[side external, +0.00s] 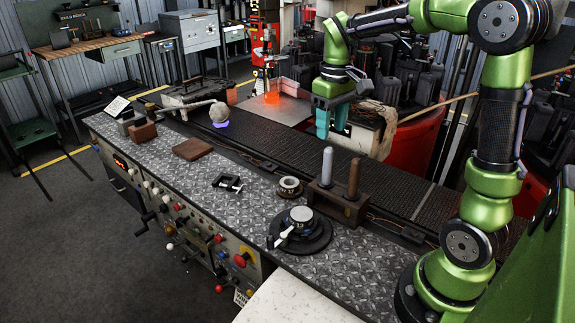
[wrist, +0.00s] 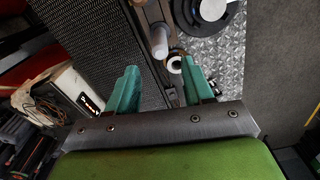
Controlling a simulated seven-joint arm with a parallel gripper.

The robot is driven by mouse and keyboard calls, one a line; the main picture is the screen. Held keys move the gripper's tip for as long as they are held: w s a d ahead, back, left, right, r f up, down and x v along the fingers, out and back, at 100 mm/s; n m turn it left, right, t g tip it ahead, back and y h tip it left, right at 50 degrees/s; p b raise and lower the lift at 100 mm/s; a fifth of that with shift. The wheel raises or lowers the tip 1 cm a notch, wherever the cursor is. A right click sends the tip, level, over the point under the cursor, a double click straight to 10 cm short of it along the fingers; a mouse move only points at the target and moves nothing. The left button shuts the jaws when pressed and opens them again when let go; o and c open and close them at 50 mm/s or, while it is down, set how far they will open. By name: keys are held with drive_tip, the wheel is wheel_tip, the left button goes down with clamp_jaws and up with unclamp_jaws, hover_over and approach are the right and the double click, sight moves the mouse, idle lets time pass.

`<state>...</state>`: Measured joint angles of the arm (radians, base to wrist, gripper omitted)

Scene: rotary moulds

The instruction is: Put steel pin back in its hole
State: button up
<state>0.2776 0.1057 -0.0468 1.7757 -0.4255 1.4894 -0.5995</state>
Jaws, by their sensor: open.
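The light grey steel pin (side external: 327,167) stands upright at the left end of a dark brown block (side external: 341,205) on the bench. A brown pin (side external: 353,180) stands upright at the block's right end. How deep the steel pin sits, and its hole, cannot be seen. My gripper (side external: 332,122), with teal fingers, is open and empty, above and behind the block. In the wrist view the steel pin (wrist: 158,42) shows beyond the open fingertips (wrist: 160,70), between their lines and apart from them.
A round mould (side external: 302,218) on a black disc and a small ring-like part (side external: 289,187) stand beside the block. A black clamp-like part (side external: 229,183) and a brown slab (side external: 192,148) lie farther left. A dark conveyor (side external: 270,140) runs behind; a red drum (side external: 415,145) stands beyond.

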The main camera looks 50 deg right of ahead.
drive_tip(key=shift+r, duration=0.45)
drive_tip(key=s+a+r+m+t+y, duration=0.1)
drive_tip(key=s+a+m+t+y, duration=0.1)
drive_tip(key=s+a+t, duration=0.5)
drive_tip(key=s+a, duration=0.4)
drive_tip(key=a, duration=0.3)
drive_tip(key=shift+a, duration=0.4)
drive_tip(key=shift+r, duration=0.15)
